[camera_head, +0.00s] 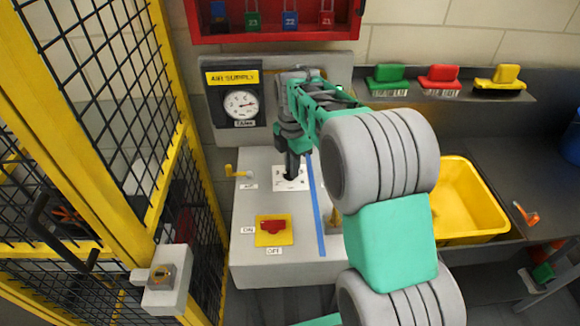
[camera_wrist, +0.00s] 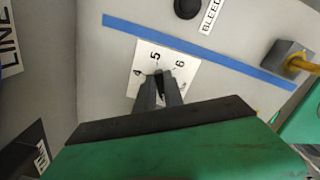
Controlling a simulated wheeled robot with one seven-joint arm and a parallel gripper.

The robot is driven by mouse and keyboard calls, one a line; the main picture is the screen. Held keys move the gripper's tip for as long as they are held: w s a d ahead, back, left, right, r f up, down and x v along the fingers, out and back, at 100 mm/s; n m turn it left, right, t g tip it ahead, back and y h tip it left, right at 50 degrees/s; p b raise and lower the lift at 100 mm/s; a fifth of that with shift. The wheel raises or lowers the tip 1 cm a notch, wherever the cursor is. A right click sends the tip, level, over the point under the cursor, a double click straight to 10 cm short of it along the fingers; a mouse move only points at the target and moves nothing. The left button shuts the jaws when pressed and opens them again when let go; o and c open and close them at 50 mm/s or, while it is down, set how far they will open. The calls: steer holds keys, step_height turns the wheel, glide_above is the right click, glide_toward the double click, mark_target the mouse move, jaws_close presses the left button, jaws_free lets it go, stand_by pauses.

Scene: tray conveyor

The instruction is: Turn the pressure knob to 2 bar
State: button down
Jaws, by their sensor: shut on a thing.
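The pressure knob (camera_wrist: 160,82) is dark and sits on a white dial plate (camera_head: 284,184) on the grey control box. Most of the knob is hidden by my gripper (camera_wrist: 160,92), whose fingers are shut on it. In the wrist view the numbers 4, 5 and 6 show around the knob; the rest of the scale is covered. My gripper also shows in the head view (camera_head: 291,177), reaching down onto the plate. The round air supply gauge (camera_head: 240,104) hangs behind the box, its needle too small to read exactly.
A red switch on a yellow plate (camera_head: 273,230) sits in front of the dial, between ON and OFF labels. A small yellow valve handle (camera_head: 237,172) is at left. Blue tape (camera_head: 316,205) runs right of the dial. Yellow fence (camera_head: 160,110) stands left; a yellow bin (camera_head: 470,195) is right.

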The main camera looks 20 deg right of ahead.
steer(key=c, duration=1.6)
jaws_free()
steer(key=shift+w+r, duration=0.2)
steer(key=shift+c, duration=0.2)
steer(key=shift+o, duration=1)
steer(key=shift+s+f, duration=0.1)
step_height(320, 180, up, 7)
steer(key=shift+r+b, duration=0.2)
steer(key=shift+b, duration=0.35)
steer(key=shift+r, duration=0.25)
